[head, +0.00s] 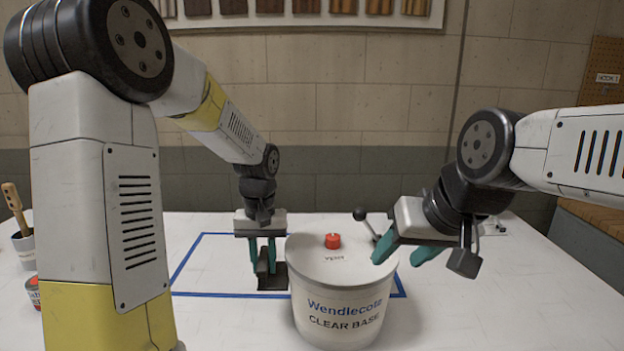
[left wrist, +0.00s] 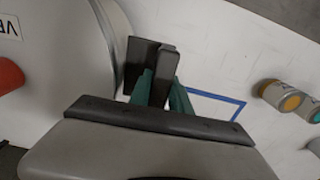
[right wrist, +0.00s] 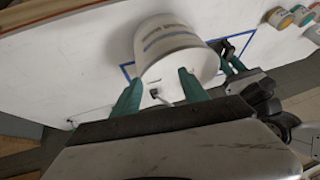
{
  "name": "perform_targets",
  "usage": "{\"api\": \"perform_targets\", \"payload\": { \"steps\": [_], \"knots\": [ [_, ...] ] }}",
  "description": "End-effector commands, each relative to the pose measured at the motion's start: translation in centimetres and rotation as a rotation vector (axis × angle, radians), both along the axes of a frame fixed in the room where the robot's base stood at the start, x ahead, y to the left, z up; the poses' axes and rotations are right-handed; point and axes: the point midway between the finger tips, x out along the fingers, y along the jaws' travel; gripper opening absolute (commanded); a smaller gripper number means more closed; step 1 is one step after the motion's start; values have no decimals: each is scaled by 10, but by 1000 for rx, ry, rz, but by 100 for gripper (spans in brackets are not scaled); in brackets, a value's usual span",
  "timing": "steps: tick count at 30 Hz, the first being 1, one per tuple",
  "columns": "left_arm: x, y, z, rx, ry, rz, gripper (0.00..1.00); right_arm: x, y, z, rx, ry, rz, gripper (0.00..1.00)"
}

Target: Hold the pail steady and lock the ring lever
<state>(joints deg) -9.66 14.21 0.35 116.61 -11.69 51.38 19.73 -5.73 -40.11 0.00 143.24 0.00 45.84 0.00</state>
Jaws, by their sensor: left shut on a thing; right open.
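The white pail (head: 340,312), lettered "Wendlecote CLEAR BASE", stands upright on the table. Its pale lid (head: 320,262) has a red cap (head: 333,240). A ring lever with a dark ball knob (head: 360,214) sticks up at the lid's back right, its lower end hidden by my right gripper. My left gripper (head: 264,258) is shut on a black grip block (head: 272,278) at the pail's left side; the block also shows in the left wrist view (left wrist: 140,66). My right gripper (head: 403,252) is open, its fingers pointing toward the pail's right rim, beside the lever.
A blue tape outline (head: 205,236) surrounds the pail area on the white table (head: 490,310). A cup with a brush (head: 24,250) and a small can (head: 34,290) stand at the far left. The front right of the table is clear. A pegboard hangs at right.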

Motion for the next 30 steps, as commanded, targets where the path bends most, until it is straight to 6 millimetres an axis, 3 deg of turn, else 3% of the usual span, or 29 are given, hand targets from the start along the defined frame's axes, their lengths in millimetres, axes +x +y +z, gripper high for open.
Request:
{"api": "perform_targets", "payload": {
  "steps": [6,11,21,30],
  "knots": [
    [1,0,1,0,-2,1,0,2,0,2,-7,2,11,47],
    [1,0,1,0,-2,1,0,16,1,15,-81,26,126,47],
    [1,0,1,0,-2,1,0,91,13,61,-390,151,744,47],
    [1,0,0,0,-2,1,0,154,32,77,-543,244,1285,47]
  ]
}}
